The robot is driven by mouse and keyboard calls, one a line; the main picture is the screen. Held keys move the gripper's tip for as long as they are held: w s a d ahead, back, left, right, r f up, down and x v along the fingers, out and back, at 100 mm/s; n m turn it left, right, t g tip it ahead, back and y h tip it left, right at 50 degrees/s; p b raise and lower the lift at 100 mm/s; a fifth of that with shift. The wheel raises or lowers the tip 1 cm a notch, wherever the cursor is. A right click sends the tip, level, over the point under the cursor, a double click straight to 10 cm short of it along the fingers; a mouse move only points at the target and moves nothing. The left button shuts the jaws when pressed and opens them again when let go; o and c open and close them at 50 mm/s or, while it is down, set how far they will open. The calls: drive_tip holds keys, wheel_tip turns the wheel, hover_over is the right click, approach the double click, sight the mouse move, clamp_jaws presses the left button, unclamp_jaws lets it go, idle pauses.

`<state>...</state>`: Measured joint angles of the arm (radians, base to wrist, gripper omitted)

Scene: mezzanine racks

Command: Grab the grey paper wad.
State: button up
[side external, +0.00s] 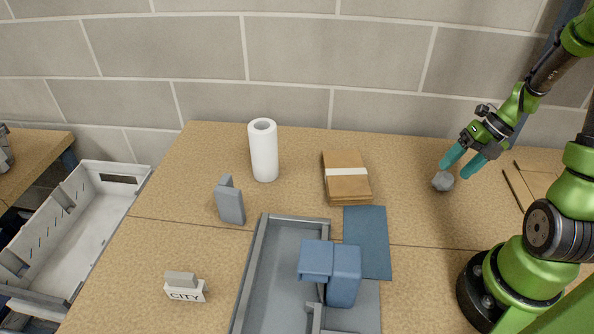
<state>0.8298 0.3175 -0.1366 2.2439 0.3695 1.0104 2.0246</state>
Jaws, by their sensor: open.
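The grey paper wad (443,181) is a small crumpled lump on the tan tabletop, right of the middle in the side external view. My gripper (458,167) has two teal fingers, spread apart and pointing down to the left. It is just above and slightly right of the wad in the picture. The left fingertip appears close to the wad's top edge. Whether it touches the wad cannot be told from this one view. Nothing is visibly held between the fingers.
A banded brown paper stack (346,186) and a blue mat (367,252) lie left of the wad. A white paper roll (263,150) stands farther left. A grey tray (250,275) with blue blocks (343,275) is in front. Thin sticks (517,190) lie right. The table around the wad is clear.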

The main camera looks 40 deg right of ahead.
sight(450, 173)
drive_tip(key=x, duration=0.3)
drive_tip(key=shift+f, duration=0.2)
drive_tip(key=shift+c, duration=0.2)
drive_tip(key=c, duration=0.8)
drive_tip(key=shift+o, duration=0.2)
drive_tip(key=shift+r, duration=0.1)
